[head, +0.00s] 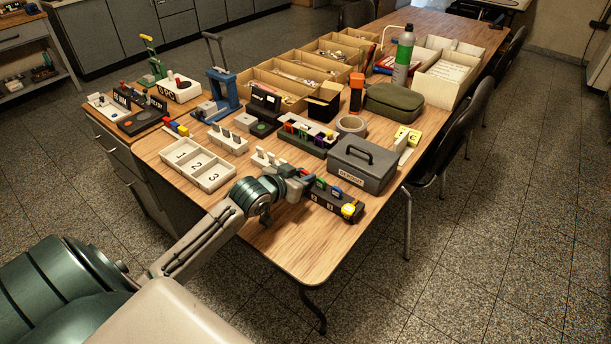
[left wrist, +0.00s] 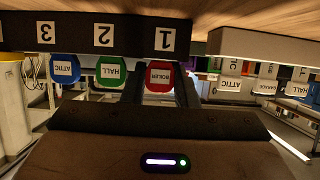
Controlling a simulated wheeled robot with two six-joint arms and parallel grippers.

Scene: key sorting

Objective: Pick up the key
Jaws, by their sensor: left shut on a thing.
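A dark rack (head: 325,203) with numbered slots stands near the table's front right edge; it also shows in the left wrist view (left wrist: 75,34), which looks upside down. A red key (left wrist: 159,77) labelled BOILER is at slot 1. A green key (left wrist: 111,71) labelled HALL is at slot 2, and a blue key (left wrist: 65,68) labelled ATTIC is at slot 3. My left gripper (left wrist: 162,86) is shut on the red key, with a finger on each side. In the head view my left gripper (head: 299,187) is at the rack's left end. My right gripper is out of view.
A grey lockbox (head: 362,167) stands close behind the rack. A white tray (head: 198,164) numbered 1 to 3 lies left of my arm. A second rack with labelled tags (left wrist: 240,84) shows in the left wrist view. The front table corner (head: 300,255) is clear.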

